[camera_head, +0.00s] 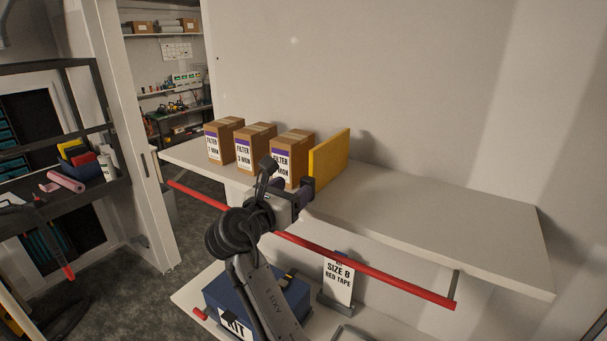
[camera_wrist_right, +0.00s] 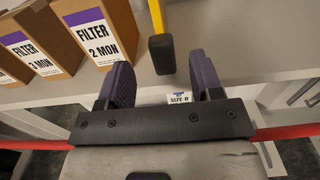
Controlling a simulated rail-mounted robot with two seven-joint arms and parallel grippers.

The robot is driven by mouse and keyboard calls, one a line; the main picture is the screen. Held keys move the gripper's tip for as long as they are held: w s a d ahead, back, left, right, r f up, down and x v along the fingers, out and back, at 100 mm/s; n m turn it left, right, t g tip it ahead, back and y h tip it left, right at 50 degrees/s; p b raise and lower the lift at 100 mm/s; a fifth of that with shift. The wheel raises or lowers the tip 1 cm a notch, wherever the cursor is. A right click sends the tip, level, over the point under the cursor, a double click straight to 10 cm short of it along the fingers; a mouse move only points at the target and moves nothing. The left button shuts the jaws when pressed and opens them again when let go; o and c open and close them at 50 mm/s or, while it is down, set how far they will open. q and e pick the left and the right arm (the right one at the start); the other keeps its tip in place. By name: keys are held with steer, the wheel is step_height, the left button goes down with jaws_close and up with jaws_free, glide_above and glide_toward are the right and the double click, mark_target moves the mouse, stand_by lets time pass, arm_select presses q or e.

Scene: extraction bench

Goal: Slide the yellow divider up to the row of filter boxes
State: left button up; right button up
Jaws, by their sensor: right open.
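The yellow divider (camera_head: 330,158) stands upright on the white shelf, just right of the row of filter boxes. Its yellow edge (camera_wrist_right: 157,14) and a black end piece (camera_wrist_right: 162,55) show in the right wrist view, with a strip of shelf between it and the nearest box. The row has three brown filter boxes: left (camera_head: 222,141), middle (camera_head: 255,147) and right (camera_head: 291,154). My right gripper (camera_head: 296,190) is open at the shelf's front edge. In the wrist view its purple fingers (camera_wrist_right: 160,68) sit either side of the black end piece, slightly short of it. My left gripper is not in view.
A red rail (camera_head: 370,265) runs along the shelf front, below my right gripper. The shelf right of the divider (camera_head: 440,220) is bare. Below are a blue kit box (camera_head: 290,292) and a "SIZE B RED TAPE" sign (camera_head: 339,277). A wall stands behind the shelf.

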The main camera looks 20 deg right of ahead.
mark_target(305, 180)
steer(key=shift+p+x, duration=0.75)
steer(key=shift+x, duration=1.85)
jaws_close()
